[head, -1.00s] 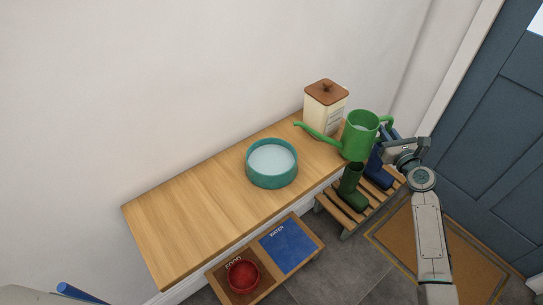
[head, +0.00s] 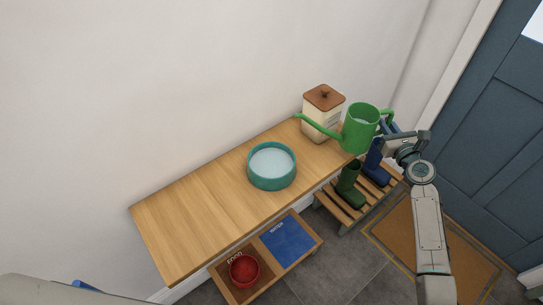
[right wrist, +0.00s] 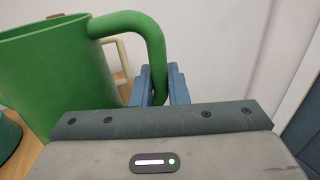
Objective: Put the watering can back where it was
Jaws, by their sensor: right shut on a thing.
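The green watering can (head: 359,131) is at the right end of the wooden bench top (head: 195,215), its spout pointing left past the canister. Its body shows large at the left of the right wrist view (right wrist: 50,75). My right gripper (head: 388,132) is shut on the can's handle, which runs between the fingers in the right wrist view (right wrist: 154,88). The can is upright. I cannot tell whether its base touches the bench. My left gripper is not in view.
A teal bowl (head: 272,181) of water stands mid-bench, and a cream canister (head: 318,125) with a brown lid stands behind the can. Green boots (head: 349,186) and blue boots (head: 376,170) stand on a slatted rack below. A tray (head: 254,292) holds a red bowl (head: 243,270). The bench's left part is clear.

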